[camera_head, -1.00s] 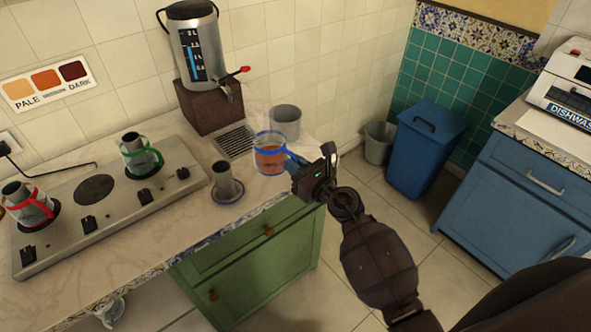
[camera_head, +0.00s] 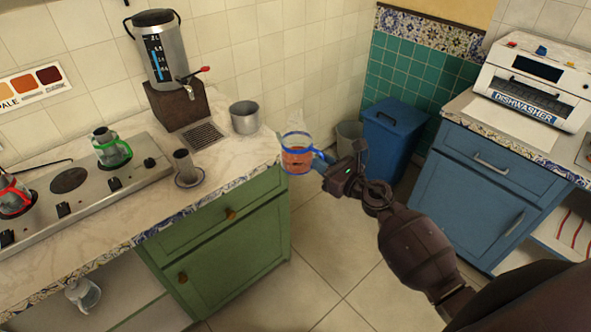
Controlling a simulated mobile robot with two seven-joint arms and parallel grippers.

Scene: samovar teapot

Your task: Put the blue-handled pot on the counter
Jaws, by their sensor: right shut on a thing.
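The blue-handled pot (camera_head: 297,158) is a clear glass vessel with a blue rim band and orange-brown liquid in it. My right gripper (camera_head: 326,166) is shut on its blue handle and holds it upright. The pot shows just right of the end of the marble counter (camera_head: 236,166), in front of the gap by the bins. Whether any of it is above the counter's edge is hard to tell. My left gripper is not in view.
On the counter are a metal samovar (camera_head: 161,50), a grey pot (camera_head: 244,117), a drain grate (camera_head: 203,136), a small cup on a saucer (camera_head: 189,178) and a stove (camera_head: 85,190) with green-handled and red-handled pots. A blue bin (camera_head: 393,138) and a dishwasher (camera_head: 530,80) on a blue cabinet stand right.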

